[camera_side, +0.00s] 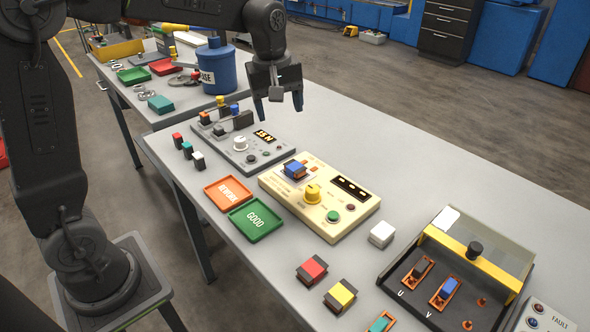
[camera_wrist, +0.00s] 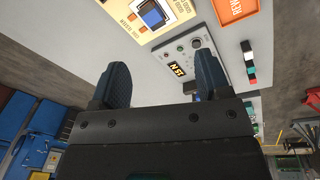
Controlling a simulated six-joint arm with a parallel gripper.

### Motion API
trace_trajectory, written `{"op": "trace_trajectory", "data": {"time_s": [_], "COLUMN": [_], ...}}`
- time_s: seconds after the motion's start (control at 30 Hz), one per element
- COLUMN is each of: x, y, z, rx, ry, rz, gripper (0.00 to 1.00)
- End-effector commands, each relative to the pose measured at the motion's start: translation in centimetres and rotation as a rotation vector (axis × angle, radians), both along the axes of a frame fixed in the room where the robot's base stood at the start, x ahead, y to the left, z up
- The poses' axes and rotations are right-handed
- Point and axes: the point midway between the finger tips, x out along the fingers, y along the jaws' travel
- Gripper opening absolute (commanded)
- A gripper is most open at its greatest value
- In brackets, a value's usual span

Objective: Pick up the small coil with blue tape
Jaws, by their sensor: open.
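A coil with blue tape (camera_side: 295,169) and orange ends sits on the pale plate of the cream tester (camera_side: 340,226); it also shows at the top of the wrist view (camera_wrist: 153,14). Another blue-taped coil (camera_side: 447,289) lies in the black tray of the yellow-barred fixture, beside a dark-taped coil (camera_side: 421,269). I cannot tell which blue coil is smaller. My gripper (camera_side: 281,112) is open and empty, pointing down above the far part of the table, beyond the grey tester and apart from every coil. Its two fingers also show in the wrist view (camera_wrist: 163,66).
The grey force tester (camera_side: 238,147) carries upright blocks below my gripper. An orange tray (camera_side: 228,192) and a green tray (camera_side: 255,219) lie left of the cream tester. A white cube (camera_side: 382,235), red block (camera_side: 312,269) and yellow block (camera_side: 340,295) stand nearer.

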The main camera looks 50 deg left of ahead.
Motion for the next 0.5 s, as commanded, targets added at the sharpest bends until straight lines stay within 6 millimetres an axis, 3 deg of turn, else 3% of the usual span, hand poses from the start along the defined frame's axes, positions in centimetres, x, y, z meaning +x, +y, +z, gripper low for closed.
{"op": "trace_trajectory", "data": {"time_s": [0.1,0.2,0.5], "x": [3.7,5.7,7.4], "y": [1.2,2.0,2.7], "z": [-2.7,-4.5,-7.7], "rx": [-0.025,-0.037,-0.044], "ry": [0.063,0.099,0.136], "rz": [0.19,0.315,0.445], "gripper": [0.7,0.7,0.7]}}
